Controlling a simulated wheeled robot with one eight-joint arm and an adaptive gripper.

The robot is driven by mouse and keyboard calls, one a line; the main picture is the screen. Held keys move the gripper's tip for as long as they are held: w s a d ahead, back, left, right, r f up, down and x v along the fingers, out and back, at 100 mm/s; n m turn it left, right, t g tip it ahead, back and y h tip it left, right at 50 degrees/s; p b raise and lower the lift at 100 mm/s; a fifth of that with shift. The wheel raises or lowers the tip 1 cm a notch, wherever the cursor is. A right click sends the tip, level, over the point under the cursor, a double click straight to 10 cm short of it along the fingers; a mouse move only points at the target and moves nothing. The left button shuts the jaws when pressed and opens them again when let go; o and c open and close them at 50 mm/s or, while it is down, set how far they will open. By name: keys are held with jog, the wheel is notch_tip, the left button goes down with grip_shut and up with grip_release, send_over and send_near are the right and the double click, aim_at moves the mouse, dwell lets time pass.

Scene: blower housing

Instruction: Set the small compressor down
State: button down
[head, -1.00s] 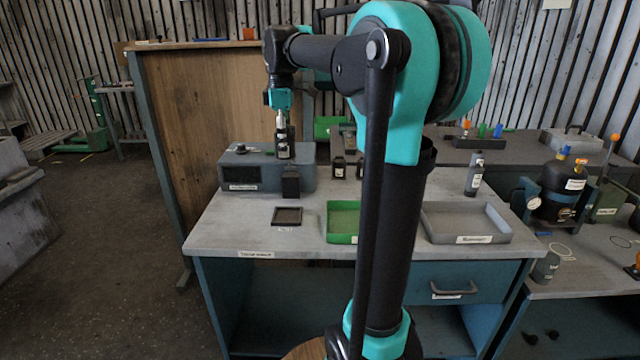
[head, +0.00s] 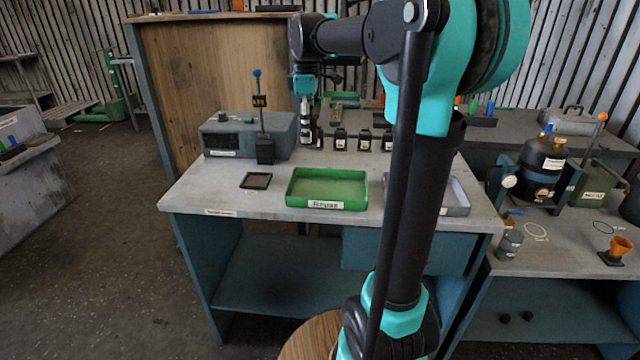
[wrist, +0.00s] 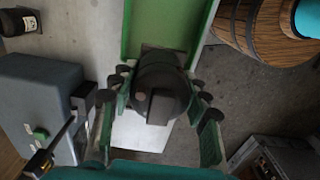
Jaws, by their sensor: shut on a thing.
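My gripper (wrist: 158,100) is shut on a dark, rounded thing (wrist: 160,85), which I take to be the small compressor; it sits between the green-sided fingers. In the head view my gripper (head: 309,125) hangs at the back of the grey bench, just right of the grey box (head: 222,140). The held thing is small and hard to make out there. A dark square pad (head: 256,181) lies on the bench in front of the box. The wrist view shows part of a dark patch behind the held thing. Contact between the held thing and the bench cannot be told.
A green tray (head: 326,204) and a grey tray (head: 456,210) lie along the bench front. Small dark labelled bottles (head: 364,140) stand in a row behind them. A lever with a blue knob (head: 257,73) rises by the box. A black tank (head: 540,165) stands on the right bench.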

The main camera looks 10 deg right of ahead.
notch_tip(320, 180, down, 16)
jog(key=shift+f, duration=0.1)
dwell(0.4)
jog(key=shift+f, duration=0.1)
jog(key=c, duration=0.8)
grip_release()
jog(key=shift+o, duration=0.2)
notch_tip(320, 180, up, 12)
jog(key=shift+r, duration=0.15)
